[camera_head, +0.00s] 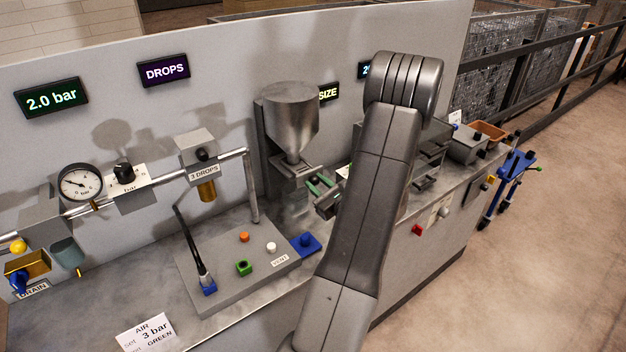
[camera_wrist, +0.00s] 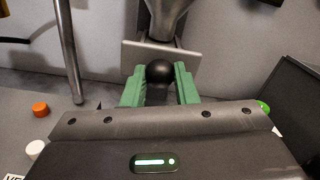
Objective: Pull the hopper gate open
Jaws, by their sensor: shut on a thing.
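The hopper (camera_head: 291,116) is a grey metal funnel mounted against the back panel; its lower spout shows in the wrist view (camera_wrist: 165,17). The gate (camera_wrist: 178,56) is a flat light plate across the spout, with a round black knob (camera_wrist: 159,71) at its front. My gripper (camera_head: 322,188) is at the hopper's outlet in the head view. In the wrist view my gripper (camera_wrist: 159,88) has its two green fingers shut on the black knob, one on each side. The knob is hidden behind the fingers in the head view.
Left of the hopper, a grey base plate (camera_head: 215,281) carries orange, white and green fittings and a hose. A blue block (camera_head: 306,243) lies beside it. A vertical pipe (camera_wrist: 68,50) stands left of my gripper. A dark panel (camera_wrist: 291,95) is at right.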

